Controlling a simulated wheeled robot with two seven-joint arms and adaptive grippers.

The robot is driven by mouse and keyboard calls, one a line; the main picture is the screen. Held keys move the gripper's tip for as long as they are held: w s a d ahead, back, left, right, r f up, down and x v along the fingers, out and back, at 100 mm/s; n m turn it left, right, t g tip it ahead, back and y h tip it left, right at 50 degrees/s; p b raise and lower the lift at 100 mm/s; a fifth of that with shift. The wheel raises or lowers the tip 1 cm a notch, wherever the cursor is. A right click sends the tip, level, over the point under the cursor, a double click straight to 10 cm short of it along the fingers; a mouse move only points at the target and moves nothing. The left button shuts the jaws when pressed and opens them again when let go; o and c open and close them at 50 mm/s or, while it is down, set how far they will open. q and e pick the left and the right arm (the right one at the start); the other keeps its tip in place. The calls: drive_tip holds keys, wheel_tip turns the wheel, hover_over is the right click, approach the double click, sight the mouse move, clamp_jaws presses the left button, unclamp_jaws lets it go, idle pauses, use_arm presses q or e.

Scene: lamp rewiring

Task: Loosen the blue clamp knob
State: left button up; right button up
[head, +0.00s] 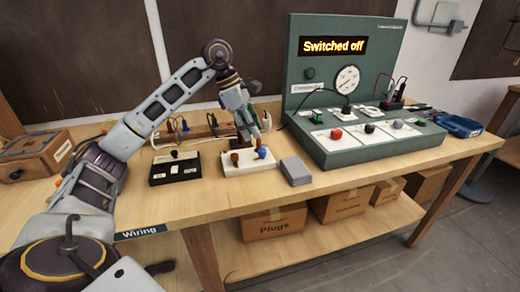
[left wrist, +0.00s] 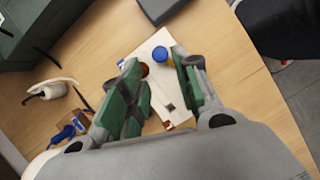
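The blue clamp knob (head: 262,152) sits on a white block (head: 240,166) at the front middle of the bench. A brown knob (head: 235,158) stands beside it on the left. My left gripper (head: 250,137) hangs just above the block, pointing down. In the left wrist view its green-padded fingers (left wrist: 156,62) are apart, with nothing held. The blue knob (left wrist: 160,54) shows near the gap between the fingertips, and the brown knob (left wrist: 143,70) is partly hidden by one finger. I cannot tell how far the fingertips are above the knob. My right gripper is not in view.
A green test console (head: 370,147) with a "Switched off" display stands to the right. A grey block (head: 295,170) lies just right of the white block, and a black switch box (head: 175,167) to its left. Wires and plugs lie behind. The bench front is clear.

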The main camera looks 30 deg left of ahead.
sight(261, 150)
use_arm(q)
drive_tip(key=b+x, duration=0.1)
drive_tip(key=x, duration=0.5)
drive_tip(key=shift+d+f, duration=0.15)
drive_tip(key=shift+f, duration=0.25)
drive_tip(key=shift+w+d+f, duration=0.1)
drive_tip(key=shift+f, duration=0.1)
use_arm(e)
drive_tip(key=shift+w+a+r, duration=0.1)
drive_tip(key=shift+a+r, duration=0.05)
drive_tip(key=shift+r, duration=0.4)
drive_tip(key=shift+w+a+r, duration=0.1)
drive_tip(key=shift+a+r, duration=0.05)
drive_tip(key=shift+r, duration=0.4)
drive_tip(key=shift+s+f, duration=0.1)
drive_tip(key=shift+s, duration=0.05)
